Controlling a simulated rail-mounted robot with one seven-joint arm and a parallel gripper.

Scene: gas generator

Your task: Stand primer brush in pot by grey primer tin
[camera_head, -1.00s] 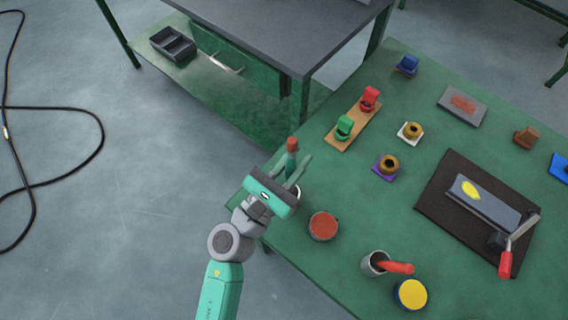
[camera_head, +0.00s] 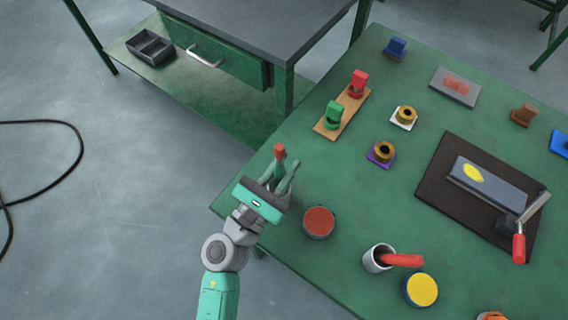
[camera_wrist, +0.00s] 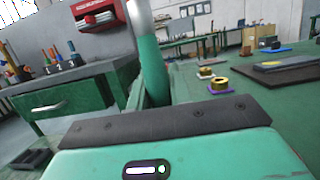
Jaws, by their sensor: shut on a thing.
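My gripper (camera_head: 281,179) is shut on a brush (camera_head: 279,154) with a green handle and a red-brown top end, held roughly upright at the table's left edge. In the wrist view the brush's green handle (camera_wrist: 153,75) rises between my fingers to a silver ferrule, and its top is cut off. A round tin with a red-brown top (camera_head: 318,222) stands right of my gripper; I cannot tell if it is the grey primer tin. A grey-white pot (camera_head: 375,260) holds a leaning red-handled item, beside a blue tin with a yellow top (camera_head: 421,290).
The green table (camera_head: 350,190) has clear room in the middle. A wooden strip (camera_head: 329,129) with green and red stamps, two tape rolls and a dark mat (camera_head: 431,191) with a lever tool lie farther off. A drawer bench (camera_head: 290,85) stands behind.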

